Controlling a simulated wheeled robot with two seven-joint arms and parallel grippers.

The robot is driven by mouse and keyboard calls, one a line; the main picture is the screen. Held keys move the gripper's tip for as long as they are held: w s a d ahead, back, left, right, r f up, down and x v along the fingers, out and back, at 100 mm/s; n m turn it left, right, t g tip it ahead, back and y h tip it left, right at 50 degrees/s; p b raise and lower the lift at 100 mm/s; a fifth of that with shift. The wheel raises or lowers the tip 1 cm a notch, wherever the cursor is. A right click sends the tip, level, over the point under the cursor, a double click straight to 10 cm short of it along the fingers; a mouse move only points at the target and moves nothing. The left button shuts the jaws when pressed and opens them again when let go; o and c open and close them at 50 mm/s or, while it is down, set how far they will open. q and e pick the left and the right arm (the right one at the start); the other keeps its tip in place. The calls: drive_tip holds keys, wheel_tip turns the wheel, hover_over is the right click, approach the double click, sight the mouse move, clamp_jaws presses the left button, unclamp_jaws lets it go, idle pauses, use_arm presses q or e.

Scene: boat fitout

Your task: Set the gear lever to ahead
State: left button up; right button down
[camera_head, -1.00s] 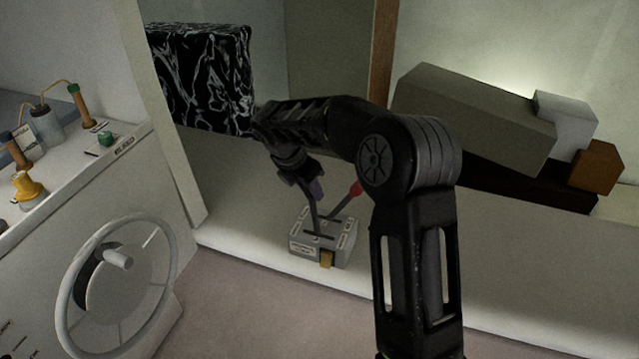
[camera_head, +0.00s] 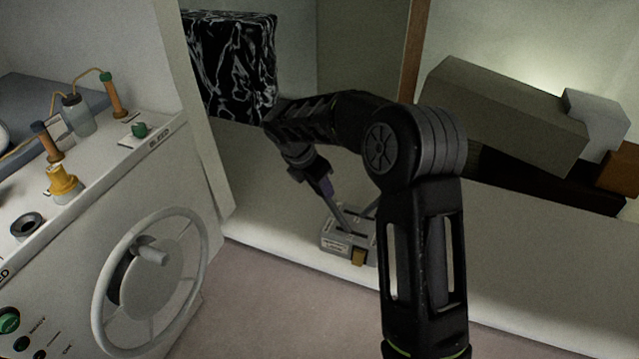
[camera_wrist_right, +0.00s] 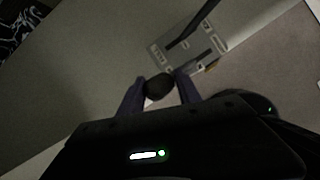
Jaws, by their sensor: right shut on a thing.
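A grey control box (camera_head: 338,246) with two slotted levers sits on the pale ledge. My right gripper (camera_head: 328,190) is shut on the top of one lever (camera_head: 343,216), which I take as the gear lever. That lever leans left, toward the black marbled block. In the right wrist view its dark round knob (camera_wrist_right: 158,85) sits between the fingers. The second lever (camera_head: 371,209) leans the other way and is partly hidden by my right arm; its shaft also shows in the wrist view (camera_wrist_right: 197,22). The box's labels are too small to read. My left gripper is out of view.
A white console with a steering wheel (camera_head: 192,240) stands at left, with a green button (camera_head: 139,130) and a yellow fitting (camera_head: 62,180). A black marbled block (camera_head: 232,65) stands behind. A long grey box (camera_head: 500,110) lies at right. The ledge's front is clear.

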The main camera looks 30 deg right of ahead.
drive_tip(key=shift+w+a+f, duration=0.1)
drive_tip(key=shift+a+f, duration=0.25)
drive_tip(key=shift+a, duration=0.05)
drive_tip(key=c, duration=1.3)
unclamp_jaws()
drive_tip(key=shift+o, duration=0.8)
drive_tip(key=shift+w+f, duration=0.1)
drive_tip(key=shift+w, duration=0.05)
drive_tip(key=shift+d+r, duration=0.25)
drive_tip(key=shift+r, duration=0.1)
drive_tip(key=b+v, duration=0.1)
drive_tip(key=v, duration=0.6)
drive_tip(key=shift+a+r, duration=0.2)
drive_tip(key=shift+f, duration=0.1)
